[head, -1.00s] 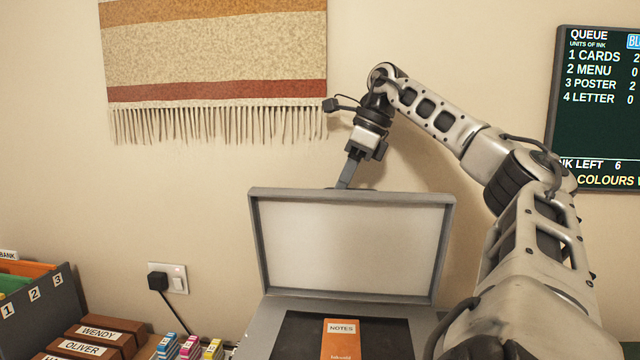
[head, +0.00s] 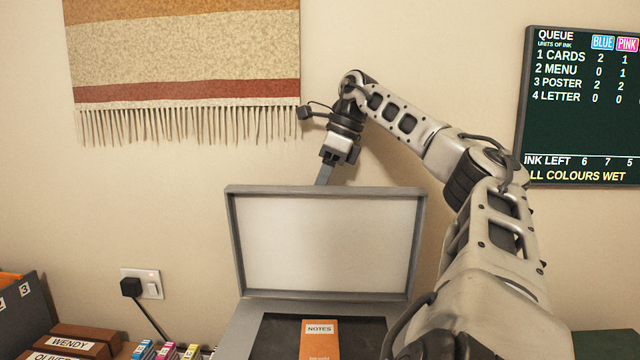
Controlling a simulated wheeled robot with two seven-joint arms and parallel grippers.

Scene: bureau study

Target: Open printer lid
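The printer lid (head: 322,243) stands raised, close to upright, with its pale inner face towards me. Below it is the printer body (head: 243,330), with an orange booklet marked NOTES (head: 319,340) lying on its dark bed. My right gripper (head: 324,177) is behind the lid's top edge, pointing down. Its fingertips are hidden by the lid, so I cannot see whether they are apart or whether they touch the lid. My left gripper is not in view.
Several ink cartridges (head: 166,351) and brown boxes with name labels (head: 75,338) stand left of the printer. A dark file holder (head: 22,312) is at the far left. A wall socket with a plug (head: 141,284) and a queue board (head: 580,105) are on the wall.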

